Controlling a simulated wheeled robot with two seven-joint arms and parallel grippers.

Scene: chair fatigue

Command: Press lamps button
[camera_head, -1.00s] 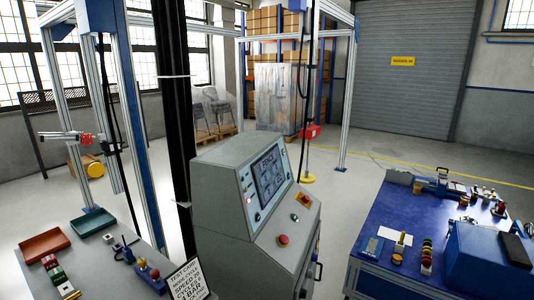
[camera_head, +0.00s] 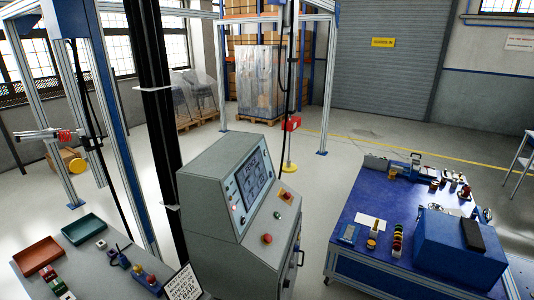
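A grey control console (camera_head: 208,205) stands in the middle of the head view. Its upper face carries a dark screen (camera_head: 254,177) with small buttons around it. A small red-lit button (camera_head: 232,208) sits at the lower left of the screen. The lower sloped panel has a large red mushroom button (camera_head: 267,239), a small green button (camera_head: 277,215) and another red button (camera_head: 286,195). The labels are too small to read, so I cannot tell which one is the lamps button. Neither of my grippers is in view.
A blue-topped workbench (camera_head: 355,210) with a blue box (camera_head: 455,255) and small parts stands at right. A grey table with a red tray (camera_head: 37,254) and a green tray (camera_head: 84,229) is at lower left. Aluminium frame posts (camera_head: 330,90) rise behind the console. Floor is open between console and workbench.

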